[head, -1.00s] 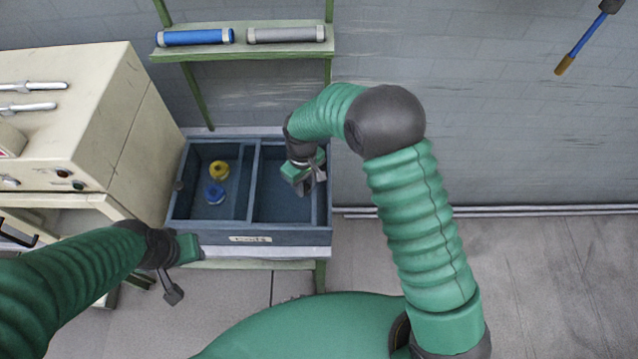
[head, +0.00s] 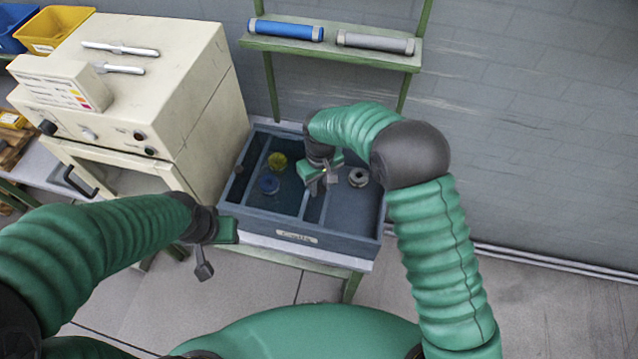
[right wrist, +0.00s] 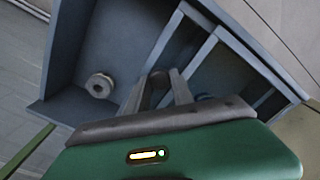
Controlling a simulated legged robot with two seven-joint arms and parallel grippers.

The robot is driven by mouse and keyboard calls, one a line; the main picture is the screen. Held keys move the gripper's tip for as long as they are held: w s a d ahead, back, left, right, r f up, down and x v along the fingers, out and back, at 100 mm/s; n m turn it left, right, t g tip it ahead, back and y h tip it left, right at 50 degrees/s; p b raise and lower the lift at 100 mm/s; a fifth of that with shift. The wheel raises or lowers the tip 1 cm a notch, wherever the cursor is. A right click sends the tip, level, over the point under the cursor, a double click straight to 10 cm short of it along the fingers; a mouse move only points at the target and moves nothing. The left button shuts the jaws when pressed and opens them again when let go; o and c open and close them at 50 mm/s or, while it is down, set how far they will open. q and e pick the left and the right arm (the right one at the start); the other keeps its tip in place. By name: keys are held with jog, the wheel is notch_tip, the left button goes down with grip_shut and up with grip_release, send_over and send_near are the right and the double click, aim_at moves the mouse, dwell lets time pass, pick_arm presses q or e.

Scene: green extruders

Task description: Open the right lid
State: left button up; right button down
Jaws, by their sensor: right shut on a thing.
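The blue-grey box (head: 297,236) stands on a small bench at mid-picture in the head view. Its right compartment is uncovered and shows a grey coil (head: 358,177), which also shows in the right wrist view (right wrist: 99,85). Yellow (head: 277,161) and blue (head: 269,184) coils lie in the left part. My right gripper (head: 320,183) is over the middle of the box, shut on the dark knob (right wrist: 158,82) of the right lid. The lid's pane is hard to make out. My left gripper (head: 204,268) hangs apart, in front of the box's left corner; its jaw opening is unclear.
A cream cabinet (head: 190,95) stands close to the box's left. A green shelf (head: 375,56) with a blue roll (head: 286,30) and a grey roll (head: 375,43) is behind it. The floor at the right is clear.

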jog(key=c, duration=1.4)
grip_release()
jog(key=shift+o, duration=1.3)
jog(key=shift+a, duration=0.1)
jog(key=shift+o, duration=0.2)
jog(key=shift+w+a+r, duration=0.1)
jog(key=shift+w+a, duration=0.05)
jog(key=shift+a, duration=0.5)
pick_arm(q)
jog(key=shift+a+f+b, duration=0.25)
jog(key=shift+f+b, duration=0.25)
jog(key=shift+f, duration=0.05)
jog(key=shift+a+f+b, duration=0.2)
jog(key=shift+f+b, duration=0.3)
jog(key=shift+f, duration=0.05)
pick_arm(e)
notch_tip(320, 180, up, 16)
jog(key=shift+r, duration=0.25)
pick_arm(q)
jog(key=shift+d, duration=0.2)
pick_arm(e)
jog(key=shift+d, duration=0.15)
